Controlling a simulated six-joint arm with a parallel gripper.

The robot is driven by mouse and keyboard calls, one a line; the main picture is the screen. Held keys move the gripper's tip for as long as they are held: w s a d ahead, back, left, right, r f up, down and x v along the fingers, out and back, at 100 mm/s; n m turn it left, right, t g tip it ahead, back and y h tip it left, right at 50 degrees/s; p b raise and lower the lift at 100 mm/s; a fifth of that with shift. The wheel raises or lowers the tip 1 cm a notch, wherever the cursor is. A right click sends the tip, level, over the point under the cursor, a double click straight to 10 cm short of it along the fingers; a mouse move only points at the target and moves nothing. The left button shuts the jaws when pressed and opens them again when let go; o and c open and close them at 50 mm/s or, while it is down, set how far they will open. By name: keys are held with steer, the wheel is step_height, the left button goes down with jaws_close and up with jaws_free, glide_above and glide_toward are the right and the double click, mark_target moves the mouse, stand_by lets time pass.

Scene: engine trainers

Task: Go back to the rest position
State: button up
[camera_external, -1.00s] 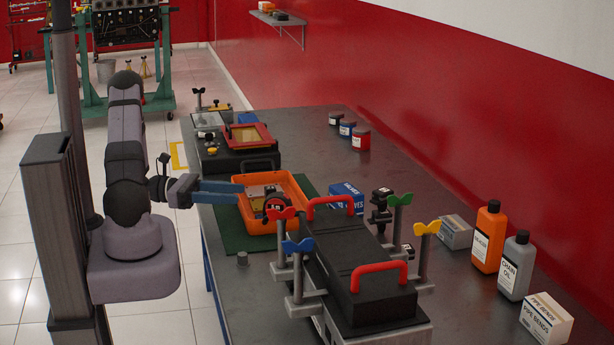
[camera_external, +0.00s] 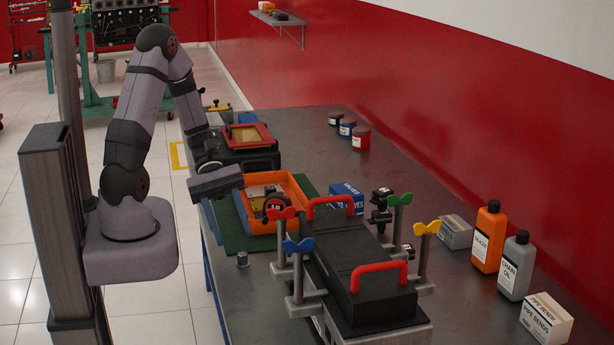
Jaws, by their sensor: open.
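My gripper (camera_external: 216,182) is at the left edge of the bench, just left of the orange tray (camera_external: 291,187) and above the bench surface. Its grey body shows, but its fingertips cannot be made out clearly. It is open, and no object shows in it. My arm rises from its base on the left, bends at a high elbow and comes down to the gripper. The orange tray sits on a green mat (camera_external: 236,236) and holds small parts, partly hidden by the red-knobbed post.
A black case with red handles (camera_external: 352,262) stands in front, among posts with coloured knobs. A blue box (camera_external: 346,198) is right of the tray. A black box with a red-framed top (camera_external: 248,138) stands behind. Bottles (camera_external: 488,238) and cartons line the right side.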

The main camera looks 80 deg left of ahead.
steer(key=s+m+g+y+p, duration=0.1)
steer(key=m, duration=0.1)
steer(key=s+d+r+m+g+y, duration=0.1)
steer(key=m+g+y, duration=0.1)
steer(key=m, duration=0.1)
steer(key=s+d+m+g+y+p, duration=0.1)
steer(key=m+y, duration=0.1)
steer(key=shift+s+d+r+m+p, duration=0.15)
steer(key=shift+s+d+m+p, duration=0.1)
steer(key=shift+m+p, duration=0.1)
steer(key=shift+w+d+r+m+t+y+p, duration=0.1)
steer(key=shift+w+r+m+t+y+p, duration=0.2)
steer(key=shift+w+r+m+y+p, duration=0.95)
steer(key=shift+s+d+r+m+t+y+b, duration=0.25)
steer(key=shift+m+y, duration=0.5)
steer(key=shift+m, duration=1.25)
steer(key=shift+w+r+m+t+y+p, duration=0.35)
steer(key=shift+w+r+m+y+p, duration=0.5)
steer(key=shift+m, duration=0.75)
steer(key=shift+s+f, duration=0.15)
steer(key=shift+f, duration=0.2)
